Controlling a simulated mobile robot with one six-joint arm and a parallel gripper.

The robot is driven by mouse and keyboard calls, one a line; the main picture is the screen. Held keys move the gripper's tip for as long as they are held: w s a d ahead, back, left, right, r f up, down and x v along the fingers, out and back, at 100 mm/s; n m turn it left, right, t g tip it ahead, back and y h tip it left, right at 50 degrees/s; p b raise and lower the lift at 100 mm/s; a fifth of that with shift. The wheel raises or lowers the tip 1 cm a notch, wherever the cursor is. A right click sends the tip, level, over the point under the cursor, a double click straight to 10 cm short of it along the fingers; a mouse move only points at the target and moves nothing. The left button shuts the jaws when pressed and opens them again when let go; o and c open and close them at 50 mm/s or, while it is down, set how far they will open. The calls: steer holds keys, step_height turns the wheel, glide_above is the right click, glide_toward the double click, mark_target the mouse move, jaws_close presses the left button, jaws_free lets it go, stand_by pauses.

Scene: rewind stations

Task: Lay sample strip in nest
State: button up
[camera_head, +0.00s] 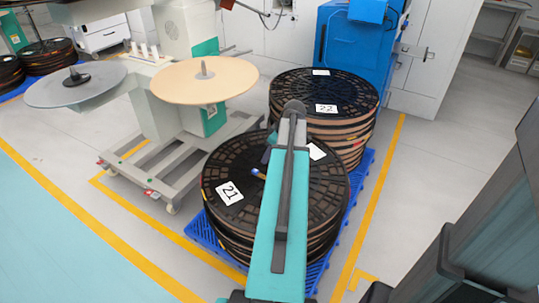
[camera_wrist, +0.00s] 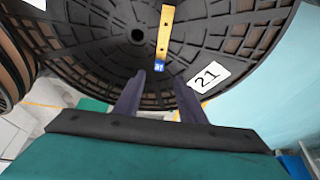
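The sample strip (camera_wrist: 165,32) is a narrow yellow strip with a blue end. It lies on top of the black reel marked 21 (camera_wrist: 98,50), and its blue end points toward my gripper. It also shows in the head view (camera_head: 259,174), partly hidden by my arm. My gripper (camera_wrist: 160,82) is open in the wrist view, its two dark fingers apart with nothing between them. The blue end is just beyond the fingertips. I cannot tell the height of the fingers above the reel. In the head view my arm hides the fingers. I cannot make out a nest.
The reel 21 stack (camera_head: 225,222) stands on a blue pallet (camera_head: 201,232). Another stack, marked 22 (camera_head: 345,100), stands behind it. A rewind machine with a tan disc (camera_head: 195,88) and a grey disc (camera_head: 50,88) is at left. Floor at right is partly clear.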

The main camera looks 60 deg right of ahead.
steer(key=w+a+f+n+g+y+p, duration=0.1)
steer(key=w+a+f+p, duration=0.3)
steer(key=a, duration=0.5)
steer(key=w+a+f+n+g+y+p, duration=0.1)
steer(key=w+a+n, duration=0.1)
steer(key=w+a, duration=0.6)
steer(key=w+a+f+n+g+y+p, duration=0.1)
steer(key=w+a+f+p, duration=0.2)
steer(key=a, duration=0.8)
steer(key=s+a+f+n+g+p, duration=0.1)
steer(key=s+a+f+p, duration=0.15)
steer(key=a, duration=0.65)
steer(key=s+a+f+n+g+p, duration=0.1)
steer(key=a+f+g+p, duration=0.15)
steer(key=a, duration=0.65)
steer(key=s+a+f+m+g+h+p, duration=0.1)
steer(key=s+a+f+m+p, duration=0.1)
steer(key=s+a, duration=0.4)
steer(key=s+a+f+m+g+h+p, duration=0.2)
steer(key=s+a, duration=0.5)
steer(key=s, duration=0.7)
steer(key=shift+s+f+m+p, duration=0.15)
steer(key=shift+f+m+p, duration=0.2)
steer(key=shift+m+p, duration=0.55)
steer(key=shift+c, duration=0.7)
